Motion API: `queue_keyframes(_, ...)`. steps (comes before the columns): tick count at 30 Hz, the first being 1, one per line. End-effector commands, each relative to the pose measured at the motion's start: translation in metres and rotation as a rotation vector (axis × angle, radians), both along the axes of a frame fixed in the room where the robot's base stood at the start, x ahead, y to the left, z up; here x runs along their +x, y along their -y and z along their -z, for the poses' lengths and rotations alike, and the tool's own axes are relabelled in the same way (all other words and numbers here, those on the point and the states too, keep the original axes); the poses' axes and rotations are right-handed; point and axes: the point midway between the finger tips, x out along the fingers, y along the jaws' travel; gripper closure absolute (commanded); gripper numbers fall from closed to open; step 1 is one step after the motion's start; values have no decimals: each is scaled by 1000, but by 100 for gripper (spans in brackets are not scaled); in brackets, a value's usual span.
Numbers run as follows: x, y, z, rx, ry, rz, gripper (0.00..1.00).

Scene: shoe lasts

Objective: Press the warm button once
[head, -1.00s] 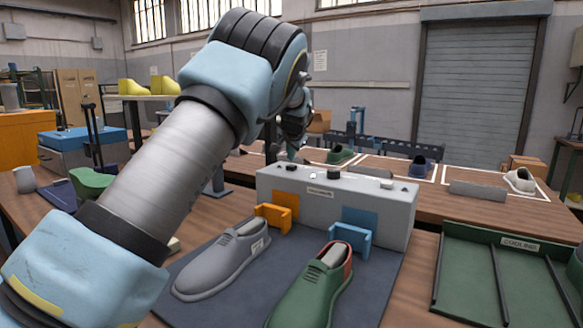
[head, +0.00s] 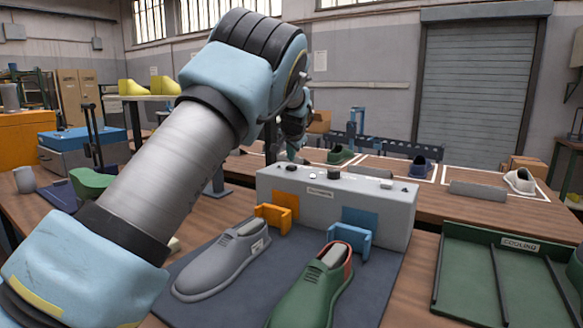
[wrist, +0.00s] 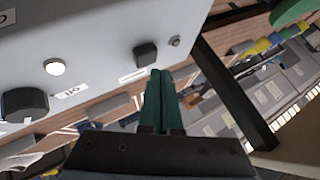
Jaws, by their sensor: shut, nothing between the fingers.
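The grey control box (head: 340,205) stands behind the shoe mat, with several small controls on its top. In the wrist view, its pale panel (wrist: 100,35) carries a round, pale button (wrist: 56,67), a dark square-looking control (wrist: 145,54), a small round grey one (wrist: 175,41) and a large black knob (wrist: 24,103). The small labels are too tilted and blurred to tell which control is the warm button. My gripper (wrist: 161,75) is shut and empty, its green fingertips showing just below the dark control. Contact cannot be told. In the head view, it is above the box's left end.
A grey shoe (head: 222,262) and a green shoe (head: 312,290) lie on the dark mat (head: 372,290) before the box. Orange (head: 277,218) and blue (head: 357,232) brackets stand at its front. A green cooling tray (head: 515,285) is at right.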

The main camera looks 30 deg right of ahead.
Motion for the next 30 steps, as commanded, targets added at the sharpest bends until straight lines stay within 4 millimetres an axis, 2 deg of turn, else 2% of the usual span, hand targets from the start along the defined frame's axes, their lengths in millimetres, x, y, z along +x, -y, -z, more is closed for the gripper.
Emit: queue_keyframes(30, 0, 0, 8, 0, 0, 0, 100)
